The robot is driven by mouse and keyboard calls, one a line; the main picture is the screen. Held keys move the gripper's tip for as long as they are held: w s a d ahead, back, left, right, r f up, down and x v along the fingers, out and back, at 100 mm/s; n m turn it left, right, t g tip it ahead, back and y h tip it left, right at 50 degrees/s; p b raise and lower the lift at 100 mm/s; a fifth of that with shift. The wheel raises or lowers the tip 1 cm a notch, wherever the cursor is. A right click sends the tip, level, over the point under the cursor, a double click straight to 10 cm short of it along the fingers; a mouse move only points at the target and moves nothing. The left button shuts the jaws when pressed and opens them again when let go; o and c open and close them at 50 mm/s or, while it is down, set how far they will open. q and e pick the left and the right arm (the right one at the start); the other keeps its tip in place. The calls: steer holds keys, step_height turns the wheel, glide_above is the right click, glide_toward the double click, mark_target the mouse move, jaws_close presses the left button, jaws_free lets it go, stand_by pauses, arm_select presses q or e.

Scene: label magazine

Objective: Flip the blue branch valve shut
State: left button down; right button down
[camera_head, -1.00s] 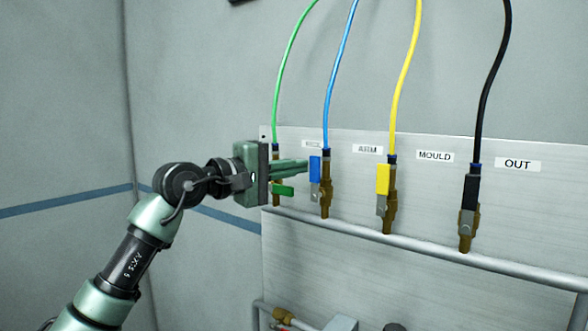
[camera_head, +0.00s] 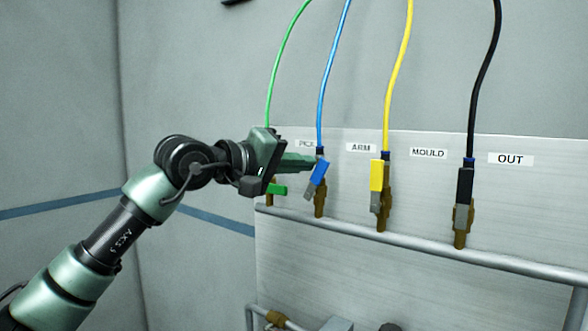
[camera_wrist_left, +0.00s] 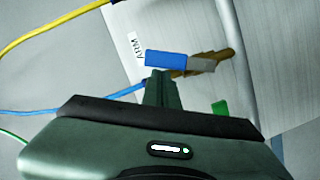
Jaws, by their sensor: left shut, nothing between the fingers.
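The blue valve handle (camera_head: 319,172) sits on the brass branch valve below the blue hose, and in the head view it is tilted, its top leaning right. In the left wrist view the blue handle (camera_wrist_left: 166,58) lies just beyond the fingertips. My left gripper (camera_head: 310,161) is shut and empty, its fingertips at the upper left side of the blue handle, touching or nearly so. In the left wrist view the shut fingers (camera_wrist_left: 161,82) point at the handle. My right gripper is not in view.
The green handle (camera_head: 277,190) is turned sideways, just below my left gripper. The yellow handle (camera_head: 377,175) and black handle (camera_head: 465,184) stand upright to the right. A grey pipe (camera_head: 410,250) runs below the valves. Hoses rise above them.

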arm_select(q)
steer(key=m, duration=0.1)
steer(key=s+d+m, duration=0.1)
steer(key=shift+s+d+f+m+y+b, duration=0.1)
steer(key=shift+d+f+m+y+b, duration=0.1)
steer(key=shift+d+m+y+b, duration=0.15)
steer(key=m, duration=0.1)
steer(key=s+d+f+m+y+b, duration=0.1)
steer(key=shift+s+d+m, duration=0.1)
steer(key=shift+d+m, duration=0.15)
steer(key=shift+m, duration=0.1)
steer(key=d+f+m+b, duration=0.1)
steer(key=s+f+m+t+y+b, duration=0.1)
steer(key=m+b, duration=0.1)
steer(key=shift+s+d+f+m+y, duration=0.1)
steer(key=shift+d+f+m+y, duration=0.15)
steer(key=shift+d+f+m, duration=0.1)
steer(key=shift+f, duration=0.1)
steer(key=b, duration=0.3)
glide_toward(320, 173)
steer(key=s+d+f, duration=0.2)
steer(key=shift+d+f, duration=0.25)
steer(key=shift+d, duration=0.1)
